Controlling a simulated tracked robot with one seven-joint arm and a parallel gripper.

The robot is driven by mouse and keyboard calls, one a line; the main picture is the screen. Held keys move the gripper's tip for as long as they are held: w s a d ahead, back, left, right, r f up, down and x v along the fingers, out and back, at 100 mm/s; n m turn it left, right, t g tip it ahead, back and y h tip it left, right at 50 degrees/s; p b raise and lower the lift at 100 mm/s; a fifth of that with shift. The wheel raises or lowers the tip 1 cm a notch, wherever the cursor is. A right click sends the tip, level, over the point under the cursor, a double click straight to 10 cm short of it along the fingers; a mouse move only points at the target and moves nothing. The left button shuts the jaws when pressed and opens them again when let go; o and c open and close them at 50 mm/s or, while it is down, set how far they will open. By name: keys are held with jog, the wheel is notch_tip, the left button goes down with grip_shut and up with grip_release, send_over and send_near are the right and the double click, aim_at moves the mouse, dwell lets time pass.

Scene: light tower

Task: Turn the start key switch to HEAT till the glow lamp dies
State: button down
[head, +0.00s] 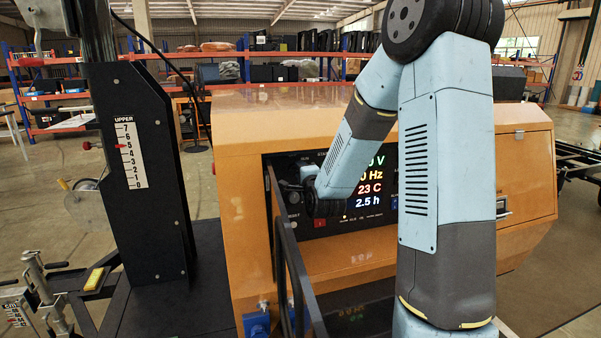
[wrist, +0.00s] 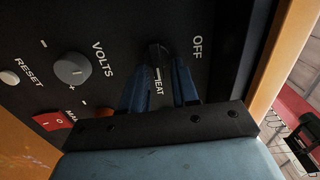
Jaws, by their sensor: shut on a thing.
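The start key switch (wrist: 154,52) is a small dark piece on the black control panel (wrist: 112,22), between the HEAT and OFF labels in the wrist view. The first letter of HEAT is hidden. My gripper (wrist: 160,72) has its two blue fingers on either side of the key and is shut on it. In the head view my gripper (head: 318,203) is against the left part of the panel; its fingertips and the key are hidden there. A small pale light (head: 345,217) shows under the display; I cannot tell if it is the glow lamp.
A grey VOLTS knob (wrist: 72,69), a RESET button (wrist: 9,78) and a red switch (wrist: 52,121) sit beside the key. The lit display (head: 371,188) reads 23 C and 2.5 h. An open dark panel door (head: 290,250) stands close to my gripper.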

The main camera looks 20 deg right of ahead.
jog(key=shift+s+f+m, duration=0.1)
jog(key=shift+f+m, duration=0.2)
dwell(0.4)
jog(key=c, duration=1.2)
grip_release()
jog(key=shift+r, duration=0.1)
